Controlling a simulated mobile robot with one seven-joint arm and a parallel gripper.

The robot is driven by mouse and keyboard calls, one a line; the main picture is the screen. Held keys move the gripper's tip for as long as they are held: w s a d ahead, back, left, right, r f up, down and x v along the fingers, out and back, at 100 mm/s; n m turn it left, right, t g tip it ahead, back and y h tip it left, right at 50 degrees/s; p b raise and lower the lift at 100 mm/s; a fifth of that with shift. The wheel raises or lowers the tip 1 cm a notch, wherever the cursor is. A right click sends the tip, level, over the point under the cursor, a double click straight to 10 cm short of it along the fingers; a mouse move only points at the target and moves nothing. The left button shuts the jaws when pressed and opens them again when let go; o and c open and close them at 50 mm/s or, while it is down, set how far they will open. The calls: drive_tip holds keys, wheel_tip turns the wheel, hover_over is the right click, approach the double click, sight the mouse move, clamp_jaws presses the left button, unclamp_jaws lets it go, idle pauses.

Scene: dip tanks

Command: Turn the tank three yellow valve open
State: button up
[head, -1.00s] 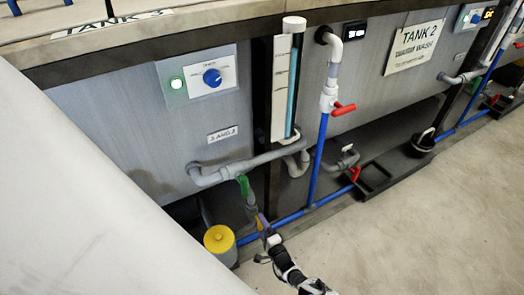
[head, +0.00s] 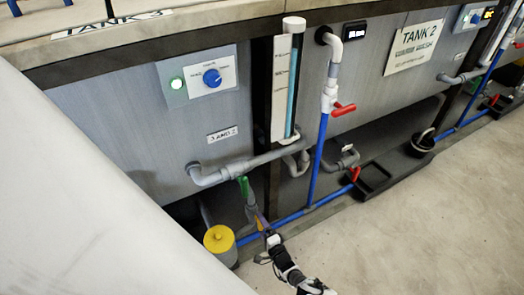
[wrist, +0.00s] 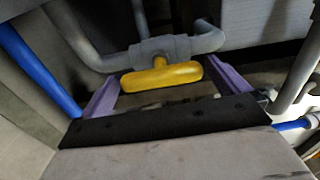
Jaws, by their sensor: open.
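The yellow valve handle (wrist: 162,75) shows in the wrist view as a bar lying crosswise below a grey valve body (wrist: 160,49) on a grey pipe. My gripper (wrist: 160,72) is open, with one purple finger to the left of the handle and one to the right. The handle's ends lie close to the fingers; I cannot tell whether they touch. In the head view my gripper (head: 260,218) is low in front of tank three, below a green handle (head: 244,187). I cannot make out the yellow handle in the head view.
A yellow-lidded container (head: 219,237) stands on the floor left of my gripper. A blue pipe (head: 292,217) runs low along the tanks. Red handles (head: 344,109) sit on piping to the right. A black tray (head: 376,180) lies farther right. The floor in front is clear.

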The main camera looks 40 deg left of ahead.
drive_tip(key=p+v, duration=0.5)
drive_tip(key=v, duration=0.8)
drive_tip(key=shift+d, duration=0.35)
drive_tip(key=shift+s, duration=0.15)
